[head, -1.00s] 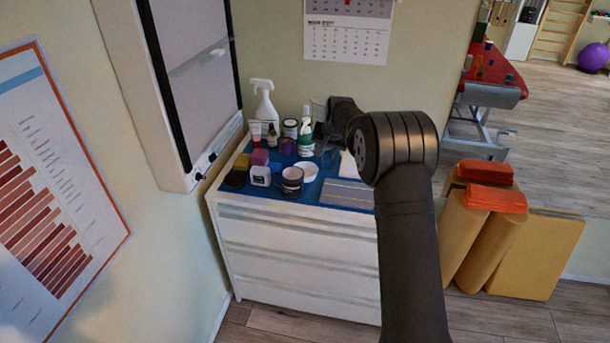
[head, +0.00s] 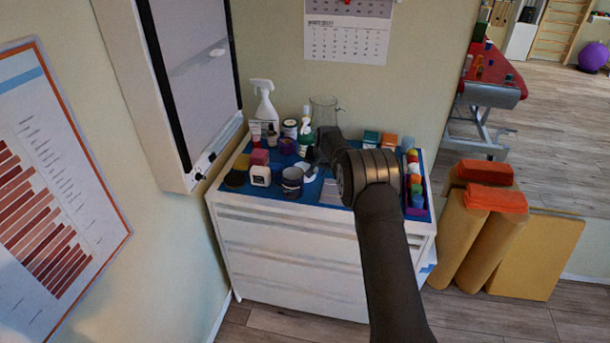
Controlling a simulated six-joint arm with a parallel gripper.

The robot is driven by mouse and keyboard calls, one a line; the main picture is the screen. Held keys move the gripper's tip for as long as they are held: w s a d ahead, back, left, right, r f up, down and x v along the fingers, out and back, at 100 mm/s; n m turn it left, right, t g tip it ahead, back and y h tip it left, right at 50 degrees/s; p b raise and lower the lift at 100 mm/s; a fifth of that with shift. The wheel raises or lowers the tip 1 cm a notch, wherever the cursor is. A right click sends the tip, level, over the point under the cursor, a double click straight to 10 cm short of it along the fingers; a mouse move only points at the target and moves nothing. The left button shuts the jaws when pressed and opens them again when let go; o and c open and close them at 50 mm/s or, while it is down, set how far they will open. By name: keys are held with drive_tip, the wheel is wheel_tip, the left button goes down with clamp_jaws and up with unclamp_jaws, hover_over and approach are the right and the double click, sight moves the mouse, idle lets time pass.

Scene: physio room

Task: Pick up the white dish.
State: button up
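The white dish (head: 305,172) lies on the blue top of the white drawer cabinet (head: 285,243), just right of a dark mug (head: 292,183). Only part of the dish shows, because the end of my arm covers its right side. My gripper (head: 316,163) is a small dark shape at or just above the dish. I cannot tell whether it touches the dish or whether its fingers are open or shut.
A spray bottle (head: 265,108), a green-and-white bottle (head: 305,138), a glass jug (head: 323,112) and a small white bottle (head: 260,175) crowd the left and back.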

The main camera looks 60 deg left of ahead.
drive_tip(key=shift+a+f, duration=0.15)
drive_tip(key=shift+f, duration=0.3)
clamp_jaws()
drive_tip(key=shift+r, duration=0.2)
